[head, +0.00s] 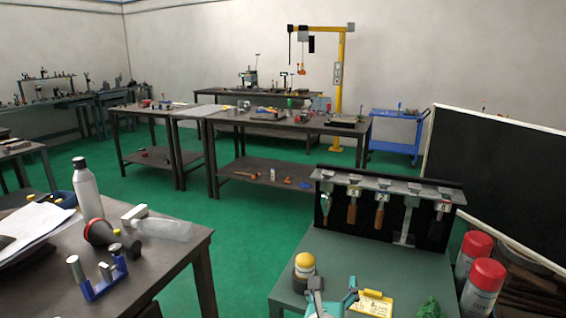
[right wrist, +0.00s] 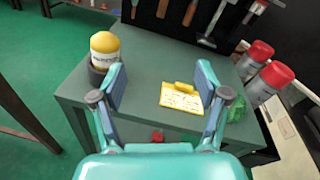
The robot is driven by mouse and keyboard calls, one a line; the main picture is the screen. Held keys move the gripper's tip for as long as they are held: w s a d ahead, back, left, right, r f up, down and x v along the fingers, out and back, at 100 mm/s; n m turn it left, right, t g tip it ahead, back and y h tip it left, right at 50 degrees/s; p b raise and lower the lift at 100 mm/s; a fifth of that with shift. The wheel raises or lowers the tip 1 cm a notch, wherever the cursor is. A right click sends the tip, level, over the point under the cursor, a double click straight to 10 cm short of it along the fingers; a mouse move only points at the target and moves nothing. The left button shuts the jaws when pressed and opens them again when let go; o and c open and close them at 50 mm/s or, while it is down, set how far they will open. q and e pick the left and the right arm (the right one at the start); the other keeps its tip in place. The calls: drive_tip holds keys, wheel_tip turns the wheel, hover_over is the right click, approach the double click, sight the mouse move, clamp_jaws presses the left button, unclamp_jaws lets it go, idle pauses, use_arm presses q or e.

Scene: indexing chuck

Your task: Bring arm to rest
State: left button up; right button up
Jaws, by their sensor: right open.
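My right gripper (head: 334,292) shows at the bottom edge of the head view, in front of the green-topped bench (head: 345,262). In the right wrist view the right gripper (right wrist: 160,84) has its two teal fingers spread wide apart with nothing between the tips. A yellow card with a clip (right wrist: 183,97) lies on the bench beyond the fingers. A yellow-capped bottle (right wrist: 105,56) stands in a dark holder, left of the left finger in that view. My left gripper is in neither view.
A tool rack (head: 390,205) with hanging hand tools stands along the bench's back edge. Red-capped cans (head: 482,283) are at its right. A dark table (head: 165,255) with a bottle (head: 87,188) and papers stands at left. Green floor (head: 255,225) lies open between.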

drive_tip(key=s+d+f+n+g+y+p, duration=0.1)
drive_tip(key=s+f+n+g+y+p, duration=0.2)
drive_tip(key=f+n, duration=0.7)
drive_tip(key=s+d+f+n+g+y, duration=0.1)
drive_tip(key=s+f+n+g+y, duration=0.3)
drive_tip(key=f+n, duration=0.65)
drive_tip(key=s+f+n+g+y+p, duration=0.1)
drive_tip(key=s+f+n+g, duration=0.3)
drive_tip(key=s, duration=0.7)
drive_tip(key=s+f+n+g+y+p, duration=0.1)
drive_tip(key=s+f+n+g, duration=0.3)
drive_tip(key=s+f+n, duration=0.3)
drive_tip(key=s+n, duration=0.2)
drive_tip(key=s, duration=0.3)
drive_tip(key=shift+a, duration=0.3)
drive_tip(key=shift+w+n, duration=0.1)
drive_tip(key=shift+n, duration=0.15)
